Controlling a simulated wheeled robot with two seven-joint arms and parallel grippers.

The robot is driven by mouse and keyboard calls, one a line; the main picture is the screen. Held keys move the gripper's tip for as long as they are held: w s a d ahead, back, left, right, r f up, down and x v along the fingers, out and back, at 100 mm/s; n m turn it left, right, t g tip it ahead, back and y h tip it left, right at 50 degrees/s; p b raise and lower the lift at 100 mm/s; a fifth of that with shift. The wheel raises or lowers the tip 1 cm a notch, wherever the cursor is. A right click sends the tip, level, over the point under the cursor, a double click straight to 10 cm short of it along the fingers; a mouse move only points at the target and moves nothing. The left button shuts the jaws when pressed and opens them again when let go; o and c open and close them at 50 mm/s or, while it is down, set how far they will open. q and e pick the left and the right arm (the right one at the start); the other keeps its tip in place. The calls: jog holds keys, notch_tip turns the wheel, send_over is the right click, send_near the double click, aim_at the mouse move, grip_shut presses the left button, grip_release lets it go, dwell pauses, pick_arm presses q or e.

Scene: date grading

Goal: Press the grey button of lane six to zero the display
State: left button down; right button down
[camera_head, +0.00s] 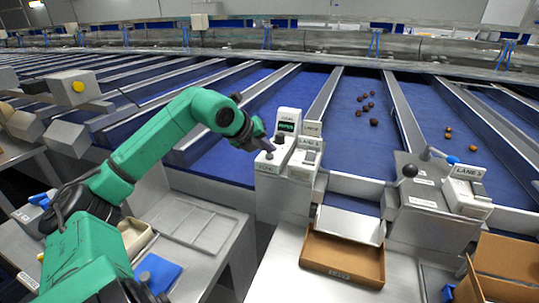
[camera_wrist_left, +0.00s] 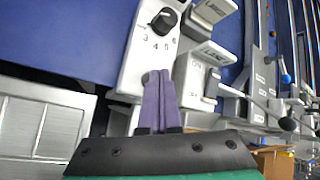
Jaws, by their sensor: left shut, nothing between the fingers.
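The lane six control post (camera_head: 287,185) stands at centre in the head view, with a lit green display (camera_head: 287,127) on its upper box and a LANE 6 label beside it. A small grey button (camera_head: 270,155) shows on the lower ledge of the post. My left gripper (camera_head: 267,146) is shut and empty, its purple fingers just above that ledge; I cannot tell whether they touch the button.
A cardboard box (camera_head: 342,262) sits right of the post under a metal chute. Dates (camera_head: 373,121) lie on the blue belt behind. The LANE 5 unit (camera_head: 468,190) with lever knobs stands further right. A blue cloth-like item (camera_head: 158,272) lies on the left table.

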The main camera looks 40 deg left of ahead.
aim_at(268, 160)
pick_arm(q)
jog(key=shift+f, duration=0.2)
dwell(0.4)
jog(key=shift+r+p, duration=0.4)
jog(key=shift+r, duration=0.5)
notch_tip(268, 160, up, 5)
jog(key=p, duration=0.3)
jog(key=shift+p, duration=0.3)
dwell(0.3)
